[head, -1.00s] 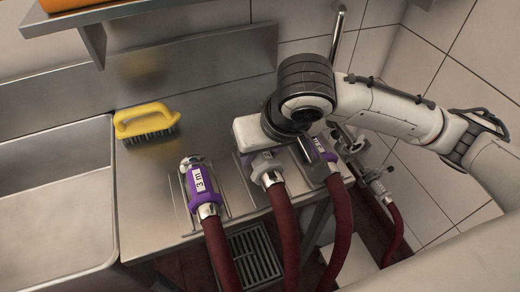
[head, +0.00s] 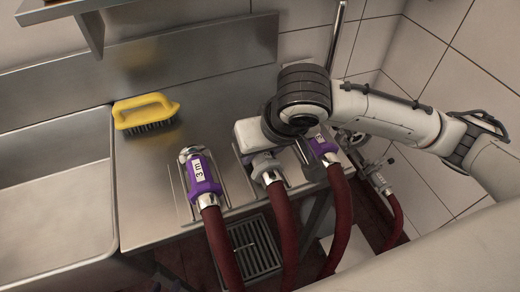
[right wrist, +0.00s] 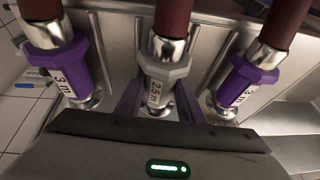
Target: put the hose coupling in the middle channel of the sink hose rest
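A grey hose coupling (head: 265,165) marked 2.5 m lies at the middle channel of the sink hose rest (head: 226,200). It also shows in the right wrist view (right wrist: 165,72), centred before my right gripper (right wrist: 160,108). The two fingers stand on either side of it and look spread; exact contact is hidden by the palm. A purple coupling marked 3 m (head: 202,176) lies in the channel to the left. Another purple 3 m coupling (head: 322,146) lies to the right, partly behind my arm. My left gripper is not in view.
Dark red hoses (head: 279,220) hang from the couplings over the front edge. A yellow brush (head: 145,112) lies on the steel counter by the sink basin (head: 50,190). A floor drain (head: 256,245) is below. Another coupling (head: 380,182) hangs by the tiled wall at right.

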